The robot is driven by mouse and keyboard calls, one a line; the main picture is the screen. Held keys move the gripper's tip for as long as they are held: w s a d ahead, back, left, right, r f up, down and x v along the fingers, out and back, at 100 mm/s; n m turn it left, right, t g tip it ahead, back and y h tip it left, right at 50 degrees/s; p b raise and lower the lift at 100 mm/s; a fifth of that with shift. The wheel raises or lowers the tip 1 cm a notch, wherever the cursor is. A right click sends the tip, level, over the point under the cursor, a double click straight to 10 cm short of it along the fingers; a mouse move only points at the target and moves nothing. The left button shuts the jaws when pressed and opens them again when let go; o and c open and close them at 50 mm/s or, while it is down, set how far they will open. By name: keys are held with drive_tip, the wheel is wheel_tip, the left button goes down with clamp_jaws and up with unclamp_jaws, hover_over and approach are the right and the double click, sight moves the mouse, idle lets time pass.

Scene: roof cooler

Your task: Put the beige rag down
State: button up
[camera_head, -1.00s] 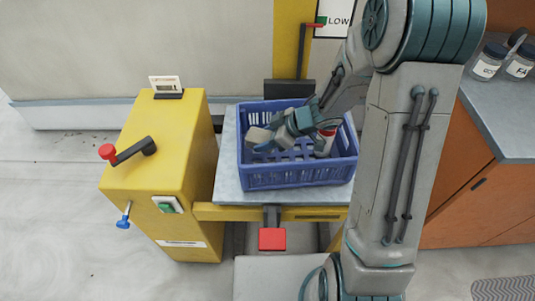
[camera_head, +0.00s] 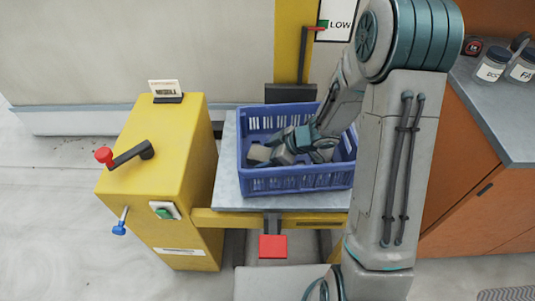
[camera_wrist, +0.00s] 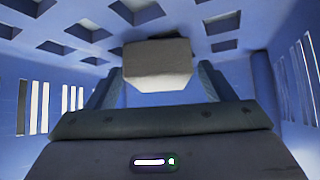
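The beige rag (camera_wrist: 157,65) is a pale, block-shaped bundle between the fingertips of my gripper (camera_wrist: 158,85) in the wrist view. Both fingers lie close against its sides, and the gripper looks shut on it. In the head view the rag (camera_head: 258,154) shows at the tip of my gripper (camera_head: 268,155), low inside the blue crate (camera_head: 297,181), toward its left side. Whether the rag touches the crate floor I cannot tell.
The crate stands on a grey-topped platform (camera_head: 227,170) beside a yellow machine housing (camera_head: 180,190) with a red-knobbed lever (camera_head: 128,154). A counter (camera_head: 500,110) with two jars (camera_head: 492,64) is at the right. Crate walls surround my gripper closely.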

drive_tip(key=shift+r, duration=0.1)
drive_tip(key=p+v, duration=0.2)
drive_tip(key=v, duration=0.5)
drive_tip(key=shift+d+r+p, duration=0.15)
drive_tip(key=shift+p, duration=0.25)
drive_tip(key=shift+w+d+r, duration=0.15)
drive_tip(key=shift+w, duration=0.05)
drive_tip(key=w+d+r+m+t+h, duration=0.4)
drive_tip(key=w+d+r+t+h, duration=0.1)
drive_tip(key=d+r, duration=0.1)
drive_tip(key=s+d+r+m+h, duration=0.1)
drive_tip(key=d+r, duration=0.1)
drive_tip(key=s+d+r+m+h, duration=0.1)
drive_tip(key=d+r+m+h, duration=0.1)
drive_tip(key=s+d+r+m+h, duration=0.1)
drive_tip(key=s+d+r+h, duration=0.1)
drive_tip(key=d, duration=0.1)
drive_tip(key=shift+m, duration=0.4)
drive_tip(key=s+a+r+m+g, duration=0.1)
drive_tip(key=s+a+m+g, duration=0.1)
drive_tip(key=s, duration=0.7)
drive_tip(key=s+a+r+m+g+y, duration=0.1)
drive_tip(key=s+a+r+m+g, duration=0.1)
drive_tip(key=s, duration=0.7)
drive_tip(key=shift+a+m+g+y, duration=0.35)
drive_tip(key=shift+m+g, duration=0.35)
drive_tip(key=shift+g, duration=0.3)
drive_tip(key=shift+s, duration=0.1)
